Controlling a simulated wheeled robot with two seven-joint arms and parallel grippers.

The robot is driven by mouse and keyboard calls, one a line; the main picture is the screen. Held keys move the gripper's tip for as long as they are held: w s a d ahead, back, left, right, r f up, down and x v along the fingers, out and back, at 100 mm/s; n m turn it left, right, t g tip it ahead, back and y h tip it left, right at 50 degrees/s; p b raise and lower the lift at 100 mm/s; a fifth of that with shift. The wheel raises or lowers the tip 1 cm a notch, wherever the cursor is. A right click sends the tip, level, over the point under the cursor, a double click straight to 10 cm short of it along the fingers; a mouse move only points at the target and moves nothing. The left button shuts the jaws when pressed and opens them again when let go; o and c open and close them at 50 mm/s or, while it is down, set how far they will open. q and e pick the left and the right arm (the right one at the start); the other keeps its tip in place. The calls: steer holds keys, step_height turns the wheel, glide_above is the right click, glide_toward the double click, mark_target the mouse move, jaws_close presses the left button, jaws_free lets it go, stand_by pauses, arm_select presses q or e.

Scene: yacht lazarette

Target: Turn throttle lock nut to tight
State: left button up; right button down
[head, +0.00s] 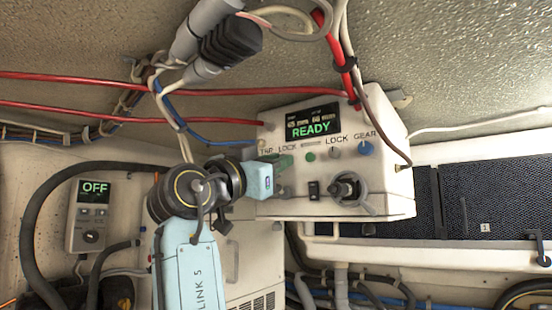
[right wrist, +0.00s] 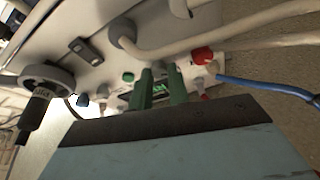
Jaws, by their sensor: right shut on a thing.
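The white control box (head: 335,185) has a lit READY display (head: 311,122) and labels reading LOCK and GEAR on its face. My right gripper (head: 283,160) reaches its left side, under the left LOCK label. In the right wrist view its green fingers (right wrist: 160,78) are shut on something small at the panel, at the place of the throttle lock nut. The fingers hide the nut, so its turn position cannot be read. My left gripper is not in view.
A blue knob (head: 365,149), a green button (head: 310,156), a black rocker switch (head: 313,189) and a lever with a grey ring (head: 348,190) are on the same face. Red cables (head: 120,81) and a thick black hose (head: 40,190) run nearby. A small OFF unit (head: 92,214) is at left.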

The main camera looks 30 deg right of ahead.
steer(key=shift+w+a+r+m+g+y+p, duration=0.1)
steer(key=shift+m+g+y+p, duration=0.6)
steer(key=shift+m, duration=1.8)
steer(key=shift+w+r+m+g+y+p, duration=0.1)
steer(key=shift+m+g+p, duration=1.15)
steer(key=shift+m, duration=1.25)
steer(key=shift+w+a+r+m+g+y+p, duration=0.1)
steer(key=shift+m+g+y+p, duration=0.6)
steer(key=shift+m, duration=1.8)
steer(key=shift+g+p, duration=0.25)
steer(key=shift+p, duration=0.1)
steer(key=c, duration=1.3)
jaws_free()
steer(key=shift+c, duration=0.2)
steer(key=a+f+b, duration=0.1)
steer(key=a, duration=1.2)
steer(key=shift+f, duration=0.15)
